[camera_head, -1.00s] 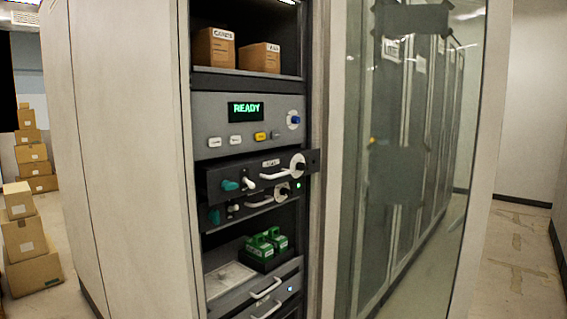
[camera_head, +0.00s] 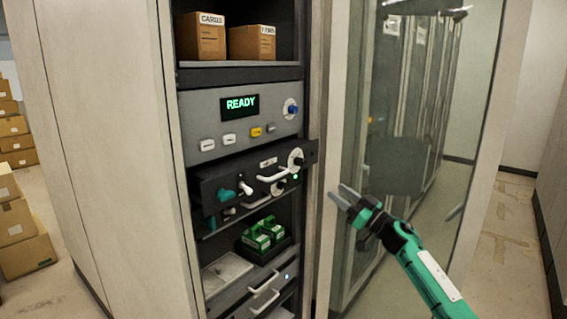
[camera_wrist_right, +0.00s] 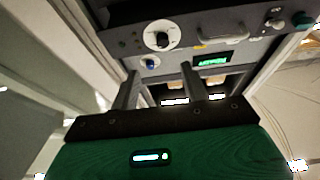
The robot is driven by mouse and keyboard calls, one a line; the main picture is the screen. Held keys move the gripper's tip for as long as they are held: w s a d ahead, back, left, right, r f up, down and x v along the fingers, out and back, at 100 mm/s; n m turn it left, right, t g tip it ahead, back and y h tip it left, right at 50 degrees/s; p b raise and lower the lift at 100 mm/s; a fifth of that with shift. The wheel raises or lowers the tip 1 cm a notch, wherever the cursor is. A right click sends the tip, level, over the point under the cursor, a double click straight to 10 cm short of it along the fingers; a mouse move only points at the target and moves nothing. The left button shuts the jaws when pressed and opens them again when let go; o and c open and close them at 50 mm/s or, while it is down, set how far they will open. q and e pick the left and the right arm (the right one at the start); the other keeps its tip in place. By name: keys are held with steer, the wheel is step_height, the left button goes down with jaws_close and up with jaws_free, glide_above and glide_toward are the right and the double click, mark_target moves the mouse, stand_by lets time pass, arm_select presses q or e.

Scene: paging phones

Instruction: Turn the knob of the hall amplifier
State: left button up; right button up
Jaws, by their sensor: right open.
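A dark amplifier unit (camera_head: 232,171) sticks out of the rack below the grey READY panel. Its small label is too small to read. A black knob on a white dial (camera_head: 297,159) is at its right end, with a white handle beside it. A similar unit sits just below, mostly covered. In the right wrist view, which looks upside down, the black knob (camera_wrist_right: 162,41) is past the fingertips. My right gripper (camera_head: 344,196) is open and empty, right of and below the knob, in front of the glass door. It also shows in the right wrist view (camera_wrist_right: 160,70).
The READY panel (camera_head: 200,110) has a blue knob (camera_head: 292,109) and several buttons. Brown boxes (camera_head: 252,42) stand on the top shelf. Green blocks (camera_head: 262,236) sit on a lower shelf. The glass door (camera_head: 395,150) is right of the rack. Cartons stand at left.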

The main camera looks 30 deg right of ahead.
mark_target(302, 163)
steer(key=p+x, duration=0.1)
steer(key=x, duration=0.3)
steer(key=p+x, duration=0.2)
steer(key=x, duration=0.3)
steer(key=p+x, duration=0.1)
steer(key=x, duration=0.4)
steer(key=shift+s+a+r+p, duration=0.1)
steer(key=shift+s+r+p, duration=0.05)
steer(key=shift+r+p, duration=0.25)
steer(key=c, duration=1)
